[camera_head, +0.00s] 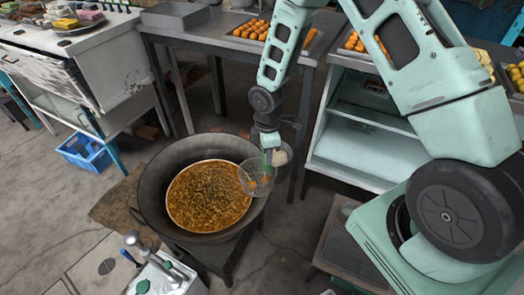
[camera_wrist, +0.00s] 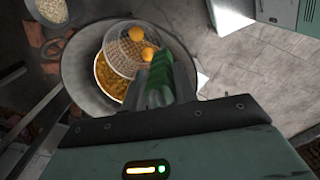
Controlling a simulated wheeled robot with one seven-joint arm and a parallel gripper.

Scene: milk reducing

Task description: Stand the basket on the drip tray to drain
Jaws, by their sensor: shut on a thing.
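My gripper (camera_head: 270,150) is shut on the green handle of the wire basket (camera_head: 257,180). It holds the basket over the right side of the large dark wok (camera_head: 152,190), which is filled with brown-orange contents. In the wrist view the green handle shows between my fingers (camera_wrist: 160,78). The mesh basket (camera_wrist: 118,52) there has a couple of orange balls in it and overlaps the wok's contents. Which thing is the drip tray I cannot tell for sure; an empty grey metal tray (camera_head: 175,15) lies on the table at the back.
A metal table (camera_head: 205,32) and a shelf unit (camera_head: 365,135) stand behind the wok, with trays of orange balls on top. A low stand with a dark grid (camera_head: 345,250) is at lower right. A blue crate (camera_head: 88,152) and a worn white cabinet (camera_head: 110,65) are at left.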

